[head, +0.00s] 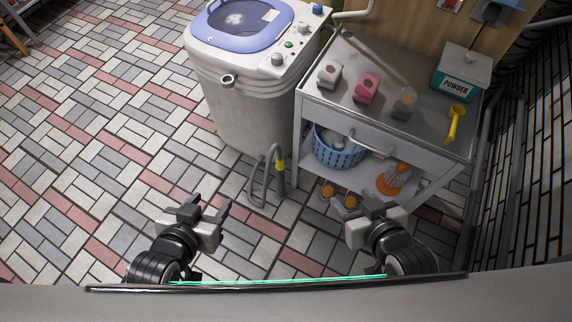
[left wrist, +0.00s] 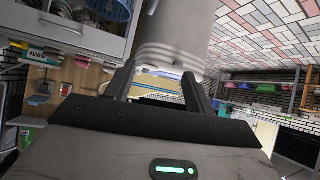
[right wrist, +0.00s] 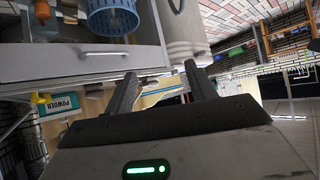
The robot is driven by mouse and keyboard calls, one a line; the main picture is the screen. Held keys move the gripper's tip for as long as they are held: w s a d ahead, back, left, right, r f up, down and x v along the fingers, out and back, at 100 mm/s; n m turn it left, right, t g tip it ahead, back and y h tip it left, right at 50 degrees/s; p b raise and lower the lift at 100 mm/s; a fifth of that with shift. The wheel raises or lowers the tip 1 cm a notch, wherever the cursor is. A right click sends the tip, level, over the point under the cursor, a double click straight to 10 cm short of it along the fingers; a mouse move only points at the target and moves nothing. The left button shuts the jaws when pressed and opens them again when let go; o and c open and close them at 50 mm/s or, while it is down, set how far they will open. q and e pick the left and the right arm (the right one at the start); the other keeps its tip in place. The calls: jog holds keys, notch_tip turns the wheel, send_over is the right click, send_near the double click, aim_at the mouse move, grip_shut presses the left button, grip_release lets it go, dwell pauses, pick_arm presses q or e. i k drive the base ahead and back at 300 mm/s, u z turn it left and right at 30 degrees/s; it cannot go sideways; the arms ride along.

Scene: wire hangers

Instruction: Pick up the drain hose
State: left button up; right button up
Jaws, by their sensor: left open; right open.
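The drain hose (head: 257,180) is a grey bent tube with a yellow band. It stands in a loop on the tiled floor, in front of the washing machine (head: 250,110), between the machine and the cart. My left gripper (head: 208,206) is open and empty, to the left of the hose and nearer to me, apart from it. My right gripper (head: 376,202) is open and empty, to the right of the hose, in front of the cart. The left wrist view shows the open left fingers (left wrist: 166,88) with the machine's white body beyond. The right wrist view shows the open right fingers (right wrist: 161,85).
The tiled floor at the left is clear.

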aim_at(280, 166)
jog(key=z, duration=1.95)
jog(key=k, duration=0.8)
jog(key=u, duration=1.4)
jog(key=i, duration=0.55)
jog(key=z, duration=1.8)
jog(key=k, duration=0.8)
jog(key=u, duration=1.35)
jog(key=i, duration=0.5)
